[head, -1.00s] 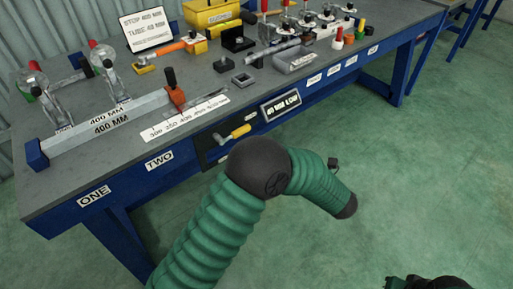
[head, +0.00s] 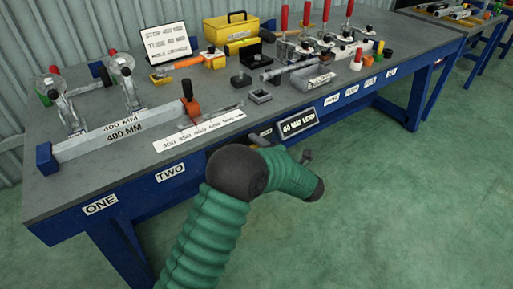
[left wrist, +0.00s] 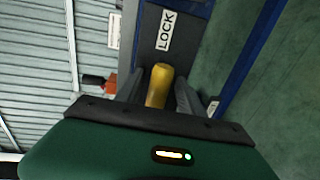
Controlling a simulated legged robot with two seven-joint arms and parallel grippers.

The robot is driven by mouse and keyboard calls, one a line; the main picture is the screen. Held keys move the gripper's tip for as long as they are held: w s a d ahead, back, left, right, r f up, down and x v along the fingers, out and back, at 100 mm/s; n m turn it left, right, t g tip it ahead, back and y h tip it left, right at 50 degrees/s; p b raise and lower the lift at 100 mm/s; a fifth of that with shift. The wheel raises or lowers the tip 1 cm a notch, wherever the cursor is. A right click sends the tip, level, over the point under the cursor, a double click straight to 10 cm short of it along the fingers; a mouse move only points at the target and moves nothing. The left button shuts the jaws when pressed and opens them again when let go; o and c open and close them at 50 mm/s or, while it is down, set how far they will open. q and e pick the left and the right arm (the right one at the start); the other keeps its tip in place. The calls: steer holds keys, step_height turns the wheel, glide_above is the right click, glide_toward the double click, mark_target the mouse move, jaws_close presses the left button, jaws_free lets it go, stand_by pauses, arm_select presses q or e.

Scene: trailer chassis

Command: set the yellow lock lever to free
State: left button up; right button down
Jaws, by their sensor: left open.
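The yellow lock lever (left wrist: 158,84) shows in the left wrist view, lying between the two grey fingers of my left gripper (left wrist: 157,92). The fingers are open on either side of it; I cannot tell whether either touches it. A LOCK label (left wrist: 165,31) is on the dark panel just beyond the lever. In the head view my green left arm covers the lever, and the gripper (head: 307,156) shows only in part at the bench's front. My right gripper is not in view.
The blue-framed bench (head: 170,172) carries a long grey 400 MM bar (head: 120,133), several red-handled clamps and a yellow toolbox (head: 230,28). A black sign (head: 298,123) is on the bench front close to my left gripper. The green floor to the right is clear.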

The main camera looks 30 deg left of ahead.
arm_select(q)
steer(key=shift+d, duration=0.15)
steer(key=c, duration=0.4)
jaws_close()
stand_by(0.7)
